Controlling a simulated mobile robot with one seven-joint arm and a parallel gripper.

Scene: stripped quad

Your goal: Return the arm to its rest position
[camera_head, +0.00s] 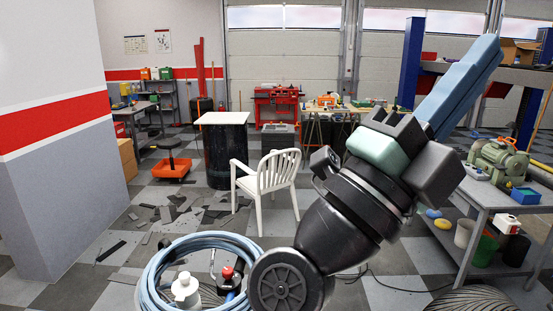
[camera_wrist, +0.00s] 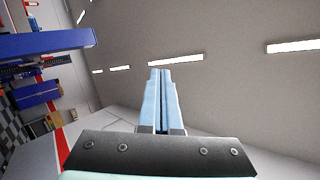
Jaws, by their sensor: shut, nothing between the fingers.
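My gripper (camera_head: 487,50) is raised high at the right of the head view, with its long light-blue fingers pointing up and to the right. The fingers lie together with nothing between them. In the wrist view my gripper (camera_wrist: 160,73) shows the two blue fingers side by side above a dark bolted plate, with the ceiling behind them. My black and grey arm crosses the centre right of the head view and hides part of the floor and the far benches.
A workbench (camera_head: 505,197) with a green machine (camera_head: 498,158) stands right of my arm. A white chair (camera_head: 268,183) and a white-topped black stand (camera_head: 226,118) are ahead. A coiled blue hose (camera_head: 160,262) lies at the front. Broken tiles (camera_head: 170,214) litter the floor left of centre.

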